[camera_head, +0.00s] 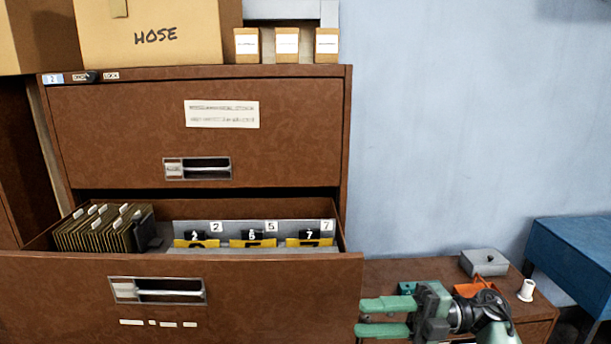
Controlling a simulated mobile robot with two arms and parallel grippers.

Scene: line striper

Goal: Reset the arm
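My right gripper (384,318) is at the lower right, just right of the open drawer's front. Its two green fingers point left and stand apart with nothing between them. The black wrist and green arm lead off toward the lower right. My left gripper and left arm do not show.
The brown cabinet's lower drawer (250,305) is pulled out, with dark file folders (100,228) and yellow numbered holders (252,243) inside. A low brown cabinet (400,270) behind my gripper bears a grey box (484,262) and a white roll (526,290). A blue table (575,250) stands right.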

